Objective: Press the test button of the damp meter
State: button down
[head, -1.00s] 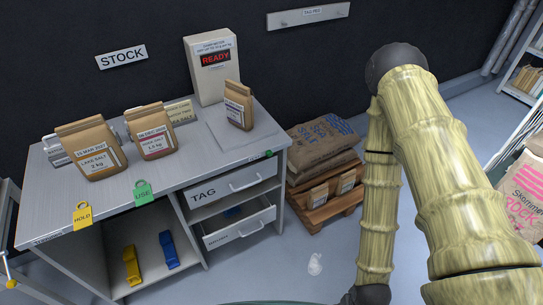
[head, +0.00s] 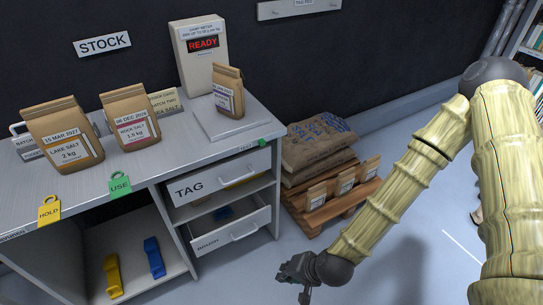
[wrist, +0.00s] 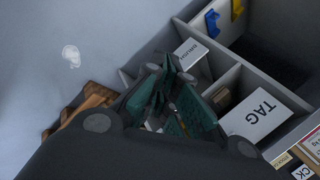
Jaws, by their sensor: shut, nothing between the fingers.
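The damp meter (head: 203,58) is a white upright box at the back right of the desk, and its display reads READY. A grey plate (head: 206,122) lies in front of it, with a brown salt bag (head: 228,92) standing on the plate. A small green spot (head: 262,142), which may be the test button, is on the desk's front edge near the right corner. The small lettering beside it is hard to read. My gripper (head: 299,287) is shut and empty, low in front of the drawers and apart from them. Its dark green fingers (wrist: 168,92) show in the wrist view.
The TAG drawer (head: 190,189) and the lower drawer (head: 207,243) stand partly open. Two more salt bags (head: 62,132) (head: 130,118) stand on the desk. A pallet (head: 330,208) with sacks is to its right. Floor around my gripper is clear.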

jog(key=w+a+r+m+t+y+b, duration=0.1)
jog(key=w+a+r+m+t+b, duration=0.15)
jog(key=w+b, duration=0.4)
jog(key=w+d+r+m+t+b, duration=0.2)
jog(key=w+d+r+t+b, duration=0.1)
jog(key=w+r, duration=0.5)
jog(key=w+d+r+m+t+y+b, duration=0.1)
jog(key=w+d+r+m+t+b, duration=0.1)
jog(key=w+r+b, duration=0.6)
jog(key=w+d+r+t, duration=0.1)
jog(key=w+t, duration=0.1)
jog(key=shift+d+t+y, duration=0.3)
jog(key=shift+d+t, duration=0.05)
jog(key=shift+d, duration=0.05)
jog(key=shift+w+m+b, duration=0.1)
jog(key=shift+m+b, duration=0.15)
jog(key=shift+b, duration=0.05)
jog(key=b, duration=0.2)
send_near(262, 143)
jog(key=w, duration=0.2)
jog(key=w+f, duration=0.1)
jog(key=w, duration=0.1)
jog(key=w+a, duration=0.1)
jog(key=w, duration=0.1)
jog(key=shift+f, duration=0.25)
jog(key=shift+w+a, duration=0.35)
jog(key=shift+w, duration=0.15)
